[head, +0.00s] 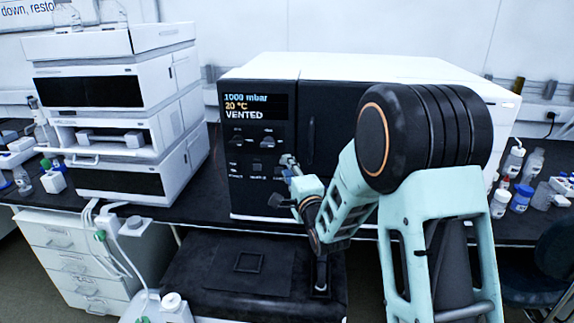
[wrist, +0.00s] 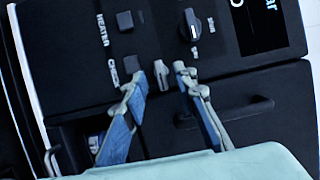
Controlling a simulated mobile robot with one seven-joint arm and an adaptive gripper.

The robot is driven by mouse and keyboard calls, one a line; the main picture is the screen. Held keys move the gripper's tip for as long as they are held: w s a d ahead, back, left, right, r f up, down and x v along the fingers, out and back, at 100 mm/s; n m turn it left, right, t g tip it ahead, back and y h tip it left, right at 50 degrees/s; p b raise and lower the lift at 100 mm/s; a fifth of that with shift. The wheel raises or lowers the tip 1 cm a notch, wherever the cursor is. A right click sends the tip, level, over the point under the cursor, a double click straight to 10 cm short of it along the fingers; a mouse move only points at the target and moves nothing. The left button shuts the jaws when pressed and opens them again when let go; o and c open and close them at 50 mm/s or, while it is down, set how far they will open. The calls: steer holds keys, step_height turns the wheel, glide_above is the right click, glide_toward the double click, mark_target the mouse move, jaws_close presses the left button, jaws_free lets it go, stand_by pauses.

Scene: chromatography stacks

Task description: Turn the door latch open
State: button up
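The dark oven-like cabinet (head: 266,190) has a control panel and a shut door (head: 340,130) with a black bar handle (wrist: 238,110). My gripper (wrist: 160,85) is open at the panel, its blue-padded fingers apart. In the wrist view, a small grey-tipped knob (wrist: 181,72) sits by the right fingertip, near the door seam. A similar round knob (wrist: 193,24) is above it, clear of the fingers. I cannot tell which control is the latch, or whether a fingertip touches the knob.
The display (head: 253,105) reads 1000 mbar, 20 °C, VENTED. A stack of white modules (head: 140,175) stands left of the cabinet. Bottles (head: 520,195) stand at the right. A black bench (head: 215,230) runs below; my arm covers part of the door.

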steer(key=shift+x, duration=0.95)
jaws_close()
